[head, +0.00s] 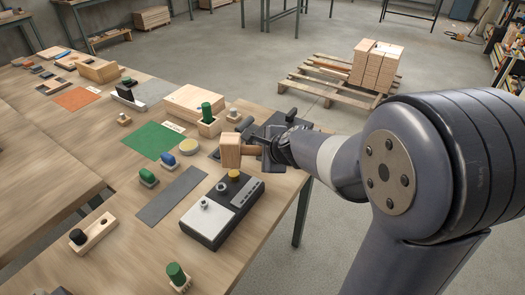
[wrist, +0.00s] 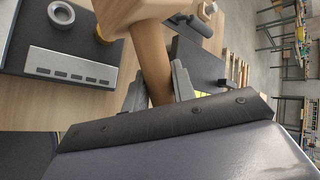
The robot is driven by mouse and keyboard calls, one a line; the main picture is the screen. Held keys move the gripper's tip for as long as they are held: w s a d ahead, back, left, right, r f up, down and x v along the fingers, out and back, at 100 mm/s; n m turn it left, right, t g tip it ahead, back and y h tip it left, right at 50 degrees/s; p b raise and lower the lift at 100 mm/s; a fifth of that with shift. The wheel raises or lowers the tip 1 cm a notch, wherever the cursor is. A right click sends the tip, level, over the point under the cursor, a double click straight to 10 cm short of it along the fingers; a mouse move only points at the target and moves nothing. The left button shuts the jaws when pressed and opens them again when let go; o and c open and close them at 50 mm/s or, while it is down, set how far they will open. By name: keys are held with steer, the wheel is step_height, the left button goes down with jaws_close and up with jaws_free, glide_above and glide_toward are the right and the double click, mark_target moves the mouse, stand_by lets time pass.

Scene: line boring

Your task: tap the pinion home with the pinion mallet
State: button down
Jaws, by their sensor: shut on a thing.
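The mallet has a light wooden block head (head: 231,152) and a brown handle (wrist: 152,62). My gripper (head: 262,152) is shut on the handle, with a grey finger on each side of it in the wrist view (wrist: 160,88). The head is held out to the left of my gripper and seems to be above the bench. Below it in the head view is a round brass-coloured piece (head: 234,175) on a black and white box (head: 215,212). This piece may be the pinion; I cannot tell for sure. It also shows in the wrist view (wrist: 104,34), left of the handle.
A dark grey strip (head: 171,197) lies left of the box. A green mat (head: 153,140), a cream disc (head: 189,147) and a wooden block with a green cylinder (head: 209,122) are farther back. A dark fixture (head: 277,128) stands behind my gripper. A pallet (head: 335,82) stands on the floor beyond.

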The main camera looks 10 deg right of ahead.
steer(key=shift+r, duration=0.15)
step_height(320, 180, up, 6)
steer(key=p, duration=0.6)
